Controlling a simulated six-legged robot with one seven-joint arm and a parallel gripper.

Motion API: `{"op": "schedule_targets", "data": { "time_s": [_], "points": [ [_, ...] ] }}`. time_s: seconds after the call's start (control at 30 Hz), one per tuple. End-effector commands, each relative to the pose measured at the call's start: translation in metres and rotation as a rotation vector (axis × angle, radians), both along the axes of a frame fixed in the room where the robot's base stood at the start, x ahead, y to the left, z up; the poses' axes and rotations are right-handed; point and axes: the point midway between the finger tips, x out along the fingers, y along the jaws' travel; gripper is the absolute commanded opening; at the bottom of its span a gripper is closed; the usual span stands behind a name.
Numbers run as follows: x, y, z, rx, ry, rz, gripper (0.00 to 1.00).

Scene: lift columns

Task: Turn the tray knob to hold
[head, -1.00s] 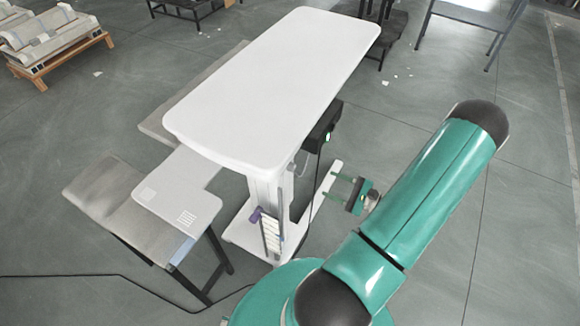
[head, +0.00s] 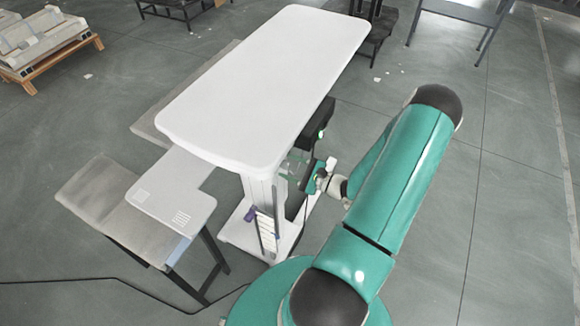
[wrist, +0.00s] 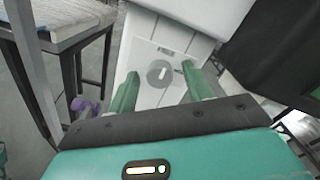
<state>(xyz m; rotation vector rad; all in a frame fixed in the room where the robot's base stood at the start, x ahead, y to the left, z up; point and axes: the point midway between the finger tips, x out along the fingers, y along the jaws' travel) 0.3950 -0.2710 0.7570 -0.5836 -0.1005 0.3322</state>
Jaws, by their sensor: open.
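In the wrist view a round grey knob (wrist: 158,74) with a short white mark sits on the white column face (wrist: 148,98). The mark points up and slightly right. Small labels (wrist: 166,51) lie above the knob, too small to read. My gripper (wrist: 160,78) is open, with one green finger on the left of the knob and one on the right. I cannot tell whether either finger touches it. In the head view my gripper (head: 297,165) is beside the column (head: 262,190), under the white tabletop (head: 262,85). The knob is hidden there.
A black box (head: 318,122) with a green light hangs under the tabletop's right edge. A purple part (head: 250,214) is low on the column. A black cable crosses the floor. Open floor lies right.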

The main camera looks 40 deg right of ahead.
Motion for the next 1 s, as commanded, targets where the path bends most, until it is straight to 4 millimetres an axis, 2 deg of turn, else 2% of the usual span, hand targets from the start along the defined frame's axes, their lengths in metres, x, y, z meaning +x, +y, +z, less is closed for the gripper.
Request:
{"op": "schedule_targets", "data": {
  "time_s": [0.3,0.5,0.53,1.0],
  "points": [
    [0.0028,0.0012,0.0000,0.000,0.000,0.000,0.48],
    [0.0027,0.0012,0.0001,0.000,0.000,0.000,0.09],
    [0.0026,0.0011,0.0001,0.000,0.000,0.000,0.06],
    [0.0026,0.0013,0.0002,0.086,0.030,0.001,0.06]
  ]
}}
